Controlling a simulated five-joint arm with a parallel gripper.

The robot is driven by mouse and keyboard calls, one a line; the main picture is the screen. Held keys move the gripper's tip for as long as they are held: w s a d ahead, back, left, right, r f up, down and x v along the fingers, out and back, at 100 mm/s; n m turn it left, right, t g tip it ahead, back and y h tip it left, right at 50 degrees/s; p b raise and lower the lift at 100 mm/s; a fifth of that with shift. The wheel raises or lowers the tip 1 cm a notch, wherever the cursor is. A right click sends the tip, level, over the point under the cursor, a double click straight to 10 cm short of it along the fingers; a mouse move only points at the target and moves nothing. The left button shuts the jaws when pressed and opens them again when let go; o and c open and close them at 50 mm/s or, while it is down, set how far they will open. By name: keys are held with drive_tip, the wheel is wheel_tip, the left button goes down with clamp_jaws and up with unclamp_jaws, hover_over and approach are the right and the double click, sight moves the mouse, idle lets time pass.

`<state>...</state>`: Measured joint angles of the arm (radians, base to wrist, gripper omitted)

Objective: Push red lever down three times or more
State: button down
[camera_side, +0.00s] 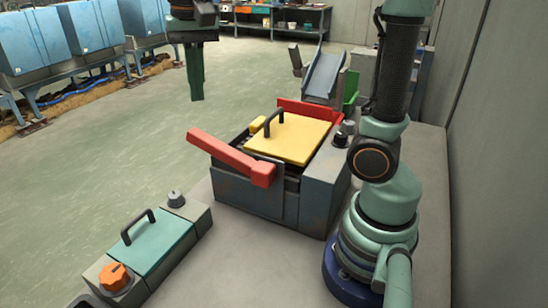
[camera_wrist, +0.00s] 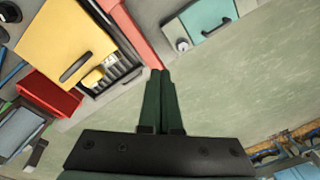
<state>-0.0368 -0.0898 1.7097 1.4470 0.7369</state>
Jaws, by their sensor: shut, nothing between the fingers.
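The red lever (camera_side: 232,157) is a long bar on the near left side of a grey box (camera_side: 255,190). Its blocky end is at the front and its other end sticks out to the left. In the wrist view the red lever (camera_wrist: 133,30) runs along the box, with its lower end beside my fingertips in the picture. My gripper (camera_side: 197,97) is shut and empty, pointing down at the upper left of the box in the side view. In the wrist view my gripper's (camera_wrist: 160,75) two green fingers are together. I cannot tell the gap to the lever.
The box has a yellow lid (camera_side: 290,138) with a black handle. A red tray (camera_side: 315,112) is behind it. A teal-lidded box (camera_side: 155,245) with an orange knob (camera_side: 115,277) stands at the front left. A grey chute (camera_side: 324,74) stands behind. Open floor lies left.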

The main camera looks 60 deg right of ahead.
sight(197, 132)
idle(0.3)
drive_tip(key=d+r+m, duration=0.1)
drive_tip(key=m, duration=0.2)
drive_tip(key=r+m+t, duration=0.1)
drive_tip(key=r+m, duration=0.1)
drive_tip(key=m, duration=0.1)
drive_tip(key=d+r+m+t, duration=0.1)
drive_tip(key=m, duration=0.3)
drive_tip(key=shift+s+d+r, duration=0.15)
drive_tip(key=shift+d+r, duration=0.15)
drive_tip(key=shift+f, duration=0.1)
drive_tip(key=x, duration=1.4)
